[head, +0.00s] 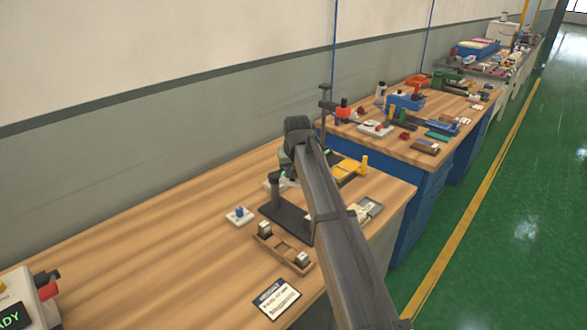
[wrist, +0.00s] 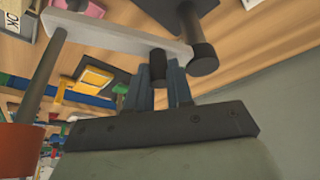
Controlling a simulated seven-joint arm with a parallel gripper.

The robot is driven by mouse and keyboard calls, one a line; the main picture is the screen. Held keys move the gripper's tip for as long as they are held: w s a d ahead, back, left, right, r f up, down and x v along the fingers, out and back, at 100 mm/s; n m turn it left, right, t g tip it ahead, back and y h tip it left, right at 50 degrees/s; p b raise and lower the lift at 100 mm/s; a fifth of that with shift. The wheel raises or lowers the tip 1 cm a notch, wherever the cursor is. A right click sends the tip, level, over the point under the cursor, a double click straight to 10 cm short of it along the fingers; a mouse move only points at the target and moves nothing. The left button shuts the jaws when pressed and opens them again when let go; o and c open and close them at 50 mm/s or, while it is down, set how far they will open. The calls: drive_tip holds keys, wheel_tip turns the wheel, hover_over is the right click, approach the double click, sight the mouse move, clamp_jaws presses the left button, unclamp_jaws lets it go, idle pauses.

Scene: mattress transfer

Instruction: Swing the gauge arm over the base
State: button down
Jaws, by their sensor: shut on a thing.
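In the wrist view, the gauge arm (wrist: 115,34) is a light grey bar running from the upper left to a dark round pivot (wrist: 203,58). A dark post (wrist: 190,18) joins there. My gripper (wrist: 159,80) is shut on a dark knob (wrist: 158,60) under the bar, one finger on each side. A grey rod (wrist: 42,72) with an orange-red block (wrist: 22,150) stands at the left. In the head view, the dark base (head: 291,221) with an upright post (head: 275,193) stands on the wooden bench. My arm link hides most of the gauge arm and my gripper there.
A wooden tray (head: 283,252) with small weights, a printed card (head: 276,299) and a white block with a blue knob (head: 239,215) lie nearby. A yellow part (head: 350,167) is behind my arm. A device with a green display (head: 15,316) is at lower left. The bench's left middle is clear.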

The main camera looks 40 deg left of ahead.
drive_tip(key=shift+s+d+m+t+h, duration=0.1)
drive_tip(key=shift+s+m+t+h, duration=0.2)
drive_tip(key=shift+s+m, duration=0.5)
drive_tip(key=shift+s+d+m+t+h, duration=0.1)
drive_tip(key=shift+s+m+t+h, duration=0.2)
drive_tip(key=shift+m, duration=0.9)
drive_tip(key=shift+s, duration=0.15)
drive_tip(key=c, duration=1)
unclamp_jaws()
drive_tip(key=v, duration=1.3)
drive_tip(key=shift+r, duration=0.45)
